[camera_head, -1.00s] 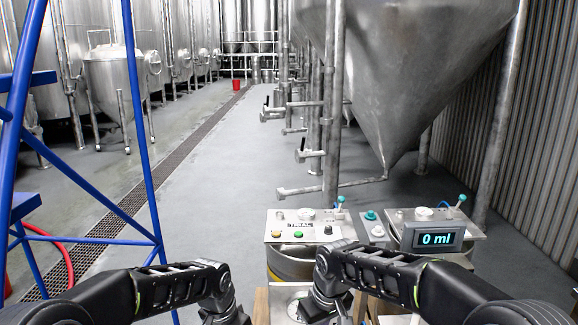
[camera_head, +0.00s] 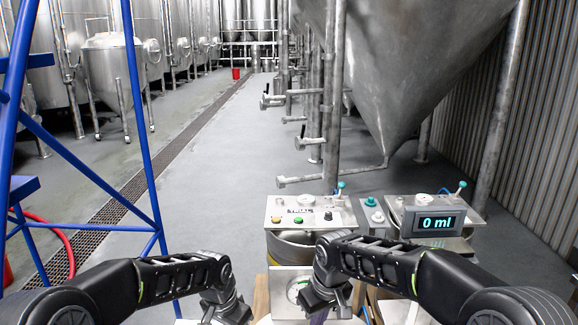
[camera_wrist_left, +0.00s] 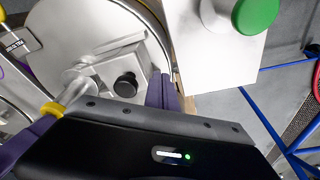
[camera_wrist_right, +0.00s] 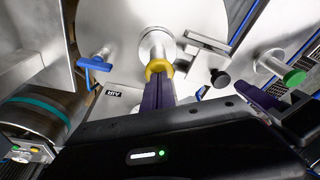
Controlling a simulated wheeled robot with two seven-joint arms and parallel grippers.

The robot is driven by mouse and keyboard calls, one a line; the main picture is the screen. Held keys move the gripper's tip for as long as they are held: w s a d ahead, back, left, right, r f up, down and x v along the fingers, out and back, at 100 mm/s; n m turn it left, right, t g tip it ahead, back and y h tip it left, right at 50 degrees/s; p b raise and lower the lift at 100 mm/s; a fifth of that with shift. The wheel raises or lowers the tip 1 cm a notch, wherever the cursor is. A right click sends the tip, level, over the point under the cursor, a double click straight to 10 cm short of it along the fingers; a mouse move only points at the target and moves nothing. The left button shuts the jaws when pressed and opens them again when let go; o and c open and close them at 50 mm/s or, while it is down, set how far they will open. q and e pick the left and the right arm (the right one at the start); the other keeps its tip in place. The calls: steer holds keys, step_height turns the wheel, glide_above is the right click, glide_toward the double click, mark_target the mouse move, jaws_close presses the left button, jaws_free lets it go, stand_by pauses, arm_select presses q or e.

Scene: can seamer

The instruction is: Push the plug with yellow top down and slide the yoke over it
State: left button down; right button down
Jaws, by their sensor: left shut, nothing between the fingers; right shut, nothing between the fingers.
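The plug's yellow top (camera_wrist_right: 158,68) is a yellow collar at the end of a metal cylinder in the right wrist view. My right gripper (camera_wrist_right: 158,92) is shut, its purple fingertips right at the yellow top; I cannot tell whether they touch. The yellow top also shows at the left of the left wrist view (camera_wrist_left: 51,108). A metal bracket with a black knob (camera_wrist_left: 125,86), apparently the yoke, lies beside the plug. My left gripper (camera_wrist_left: 164,92) is shut and empty, its fingertips close to the bracket's right side. In the head view both gripper tips are largely hidden or cut off.
A green knob (camera_wrist_left: 256,14) sits on a metal plate near my left gripper. A blue lever (camera_wrist_right: 94,63) is left of the plug.

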arm_select(q)
steer(key=shift+f, duration=2.05)
arm_select(e)
steer(key=shift+f, duration=0.1)
arm_select(q)
steer(key=shift+d, duration=0.1)
steer(key=shift+d, duration=3.35)
steer(key=shift+a, duration=1.55)
steer(key=shift+r, duration=0.15)
steer(key=shift+r, duration=3.9)
